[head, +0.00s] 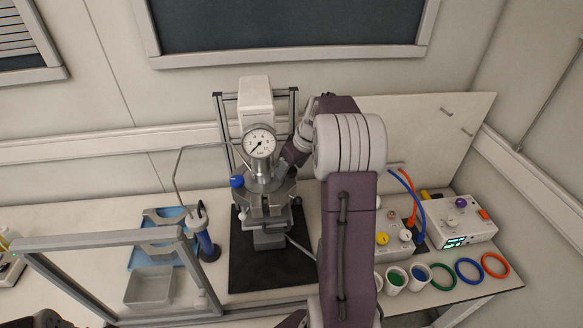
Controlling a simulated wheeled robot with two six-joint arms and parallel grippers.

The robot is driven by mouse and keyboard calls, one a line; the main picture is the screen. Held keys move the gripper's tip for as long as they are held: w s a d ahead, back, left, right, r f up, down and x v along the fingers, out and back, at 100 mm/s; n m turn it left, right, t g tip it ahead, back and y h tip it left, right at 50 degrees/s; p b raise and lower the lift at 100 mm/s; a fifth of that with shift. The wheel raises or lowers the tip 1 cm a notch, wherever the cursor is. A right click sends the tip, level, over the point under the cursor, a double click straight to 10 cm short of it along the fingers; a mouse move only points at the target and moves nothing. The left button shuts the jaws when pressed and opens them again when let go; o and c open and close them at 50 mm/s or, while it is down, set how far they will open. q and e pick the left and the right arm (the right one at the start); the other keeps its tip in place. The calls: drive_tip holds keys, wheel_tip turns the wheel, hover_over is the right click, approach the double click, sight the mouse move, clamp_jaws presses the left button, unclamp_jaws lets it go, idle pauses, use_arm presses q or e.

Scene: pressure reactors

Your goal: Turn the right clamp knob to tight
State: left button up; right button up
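The pressure reactor (264,190) stands on a black mat (246,277) at mid-table, with a round gauge (259,143) on top. My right gripper (287,168) is at the reactor's right side, just above the right-hand pale knob. Its fingertips are mostly hidden, so opening and contact cannot be made out.
A blue valve knob (237,182) sits at the reactor's left. A blue tray (149,257), a grey bin (150,286) and a framed screen (100,239) are left. Control boxes (455,222), cups (396,279) and coloured rings (468,271) are right. A pale panel (430,130) stands behind.

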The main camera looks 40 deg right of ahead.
drive_tip(key=b+v, duration=0.1)
drive_tip(key=v, duration=0.8)
idle(0.4)
